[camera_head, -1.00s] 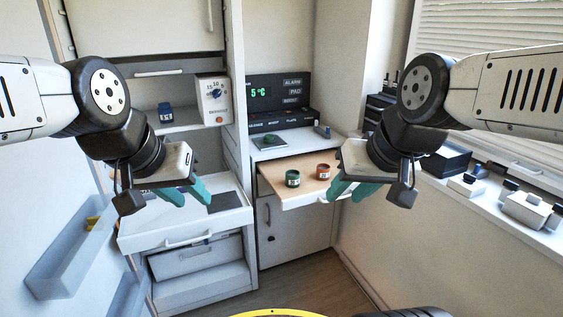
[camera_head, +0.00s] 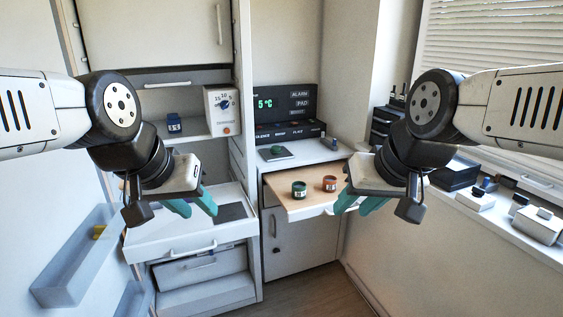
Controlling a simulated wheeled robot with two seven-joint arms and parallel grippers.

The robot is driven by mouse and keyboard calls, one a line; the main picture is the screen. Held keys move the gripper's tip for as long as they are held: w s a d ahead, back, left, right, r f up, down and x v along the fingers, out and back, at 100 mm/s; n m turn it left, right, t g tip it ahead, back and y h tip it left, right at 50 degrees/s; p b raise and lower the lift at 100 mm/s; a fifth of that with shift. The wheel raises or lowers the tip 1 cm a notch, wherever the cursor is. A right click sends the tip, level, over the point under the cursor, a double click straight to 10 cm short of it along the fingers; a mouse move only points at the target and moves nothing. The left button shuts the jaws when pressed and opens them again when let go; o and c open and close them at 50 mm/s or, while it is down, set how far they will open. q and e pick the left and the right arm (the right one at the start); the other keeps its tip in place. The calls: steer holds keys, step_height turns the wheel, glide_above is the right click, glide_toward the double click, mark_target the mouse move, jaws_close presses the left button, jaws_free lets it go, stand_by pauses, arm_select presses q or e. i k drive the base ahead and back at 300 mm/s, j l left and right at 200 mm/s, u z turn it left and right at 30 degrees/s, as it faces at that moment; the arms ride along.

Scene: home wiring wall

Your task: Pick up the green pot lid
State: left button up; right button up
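A small green item (camera_head: 277,149), which looks like the green pot lid, lies on a dark flat pad on the white counter in front of the black panel. A green pot (camera_head: 299,189) and a red-brown pot (camera_head: 330,184) stand on the pulled-out wooden board (camera_head: 290,206) below it. My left gripper (camera_head: 194,208) is open and empty over the open white drawer at the left. My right gripper (camera_head: 359,206) is open and empty, in front of the board's right end in the picture. Both are well apart from the lid.
A black panel (camera_head: 287,104) with a green display stands behind the counter. A white dial box (camera_head: 222,110) and a blue item (camera_head: 174,123) are on the left shelf. A sill (camera_head: 480,215) with boxes runs along the right. A grey bin (camera_head: 75,262) hangs at lower left.

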mark_target(276, 149)
steer(key=i+u, duration=0.15)
steer(key=i, duration=0.65)
steer(key=i+l+u, duration=0.15)
steer(key=i, duration=0.7)
